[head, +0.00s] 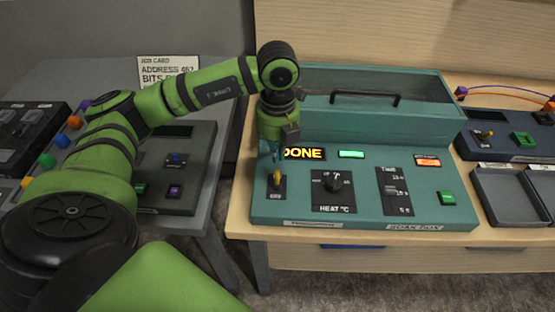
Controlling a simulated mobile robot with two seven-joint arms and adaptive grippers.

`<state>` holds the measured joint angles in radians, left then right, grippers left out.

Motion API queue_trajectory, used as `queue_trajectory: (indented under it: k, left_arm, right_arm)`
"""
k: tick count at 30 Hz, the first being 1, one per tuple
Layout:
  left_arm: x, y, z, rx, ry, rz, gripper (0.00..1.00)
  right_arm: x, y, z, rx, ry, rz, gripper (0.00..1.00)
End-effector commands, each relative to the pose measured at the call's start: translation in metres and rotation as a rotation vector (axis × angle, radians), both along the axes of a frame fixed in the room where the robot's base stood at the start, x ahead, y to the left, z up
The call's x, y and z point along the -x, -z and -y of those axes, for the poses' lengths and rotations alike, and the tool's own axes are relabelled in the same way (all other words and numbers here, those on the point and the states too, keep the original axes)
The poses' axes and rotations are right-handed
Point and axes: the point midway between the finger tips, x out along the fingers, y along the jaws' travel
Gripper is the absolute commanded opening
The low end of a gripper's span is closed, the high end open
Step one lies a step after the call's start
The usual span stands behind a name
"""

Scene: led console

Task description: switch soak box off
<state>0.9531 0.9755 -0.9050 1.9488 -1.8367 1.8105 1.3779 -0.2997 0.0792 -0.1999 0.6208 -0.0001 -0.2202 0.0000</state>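The soak box (360,215) is a teal console with a lidded, windowed tank at its back and a "SOAK BOX" label at its front edge. Its yellow-tipped toggle switch (277,180) stands on a black plate at the left of the panel. A lit display (305,153) reads DONE, partly covered at its left. A green light (351,154) and an orange light (428,162) are lit. My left gripper (273,153) points down just above the toggle; its fingers are small and partly hidden. I cannot tell whether they touch the toggle. My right gripper is out of view.
The panel also holds a heat knob (334,182), a time slider (393,190) and a green button (447,198). A grey console (190,150) stands left, across a gap. A dark blue console (510,140) and grey trays (505,187) are at the right.

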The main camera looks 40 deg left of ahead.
Motion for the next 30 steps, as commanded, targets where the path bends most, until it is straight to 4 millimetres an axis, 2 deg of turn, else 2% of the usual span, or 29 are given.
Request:
queue_trajectory:
  k: [18, 30]
  left_arm:
    - [0.000, 0.020, 0.000, 0.000, 0.000, 0.000, 0.00]
    - [0.000, 0.021, 0.000, 0.000, 0.000, 0.000, 0.00]
  right_arm:
    - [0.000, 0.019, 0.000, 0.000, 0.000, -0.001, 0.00]
    - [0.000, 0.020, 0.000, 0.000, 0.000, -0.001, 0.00]
